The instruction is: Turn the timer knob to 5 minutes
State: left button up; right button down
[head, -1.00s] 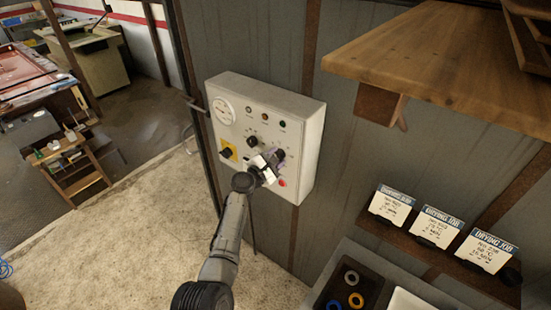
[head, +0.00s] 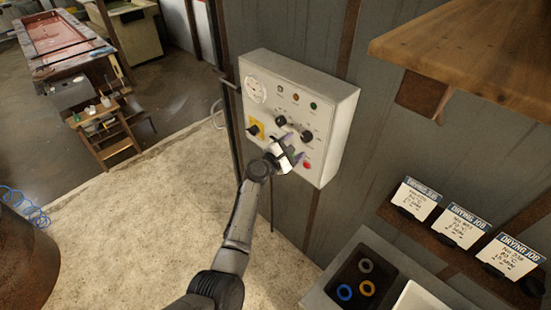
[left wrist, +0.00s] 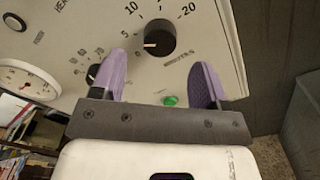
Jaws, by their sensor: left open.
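The timer knob (head: 307,137) is a black dial on the right of a pale control box (head: 341,118) on the wall. In the left wrist view the knob (left wrist: 160,37) has minute marks 5, 10 and 20 around it. Its white pointer line faces left, a little below the 5. My left gripper (head: 291,149) is open and empty in front of the panel, just lower left of the knob. In the left wrist view its purple fingers (left wrist: 160,85) are spread apart, and the knob lies beyond them, apart from both. My right gripper is not in view.
The box also carries a gauge (head: 256,90), a second black knob (head: 281,121), a yellow-plated switch (head: 255,128), small lamps and a red button (head: 307,164). A wooden shelf (head: 470,45) juts out at upper right. Job cards (head: 416,199) stand on a ledge below.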

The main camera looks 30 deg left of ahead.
pick_arm(q)
jog(key=v, duration=0.9)
jog(key=shift+b, duration=0.35)
jog(key=shift+s, duration=0.1)
jog(key=s+d+r+m+g+y, duration=0.25)
jog(key=s+m+g, duration=0.6)
jog(key=m, duration=1.35)
jog(key=s+d+f+m+g, duration=0.1)
jog(key=s+f, duration=0.4)
jog(key=s, duration=0.7)
jog(key=s+d+f+m+g+y+p, duration=0.1)
jog(key=s+f, duration=0.5)
jog(key=s, duration=0.6)
jog(key=s+d+f+m+g+y+p, duration=0.1)
jog(key=s+f+g, duration=0.2)
jog(key=s+f, duration=0.3)
jog(key=s, duration=0.5)
jog(key=shift+s+m, duration=0.3)
jog(key=shift+s, duration=0.1)
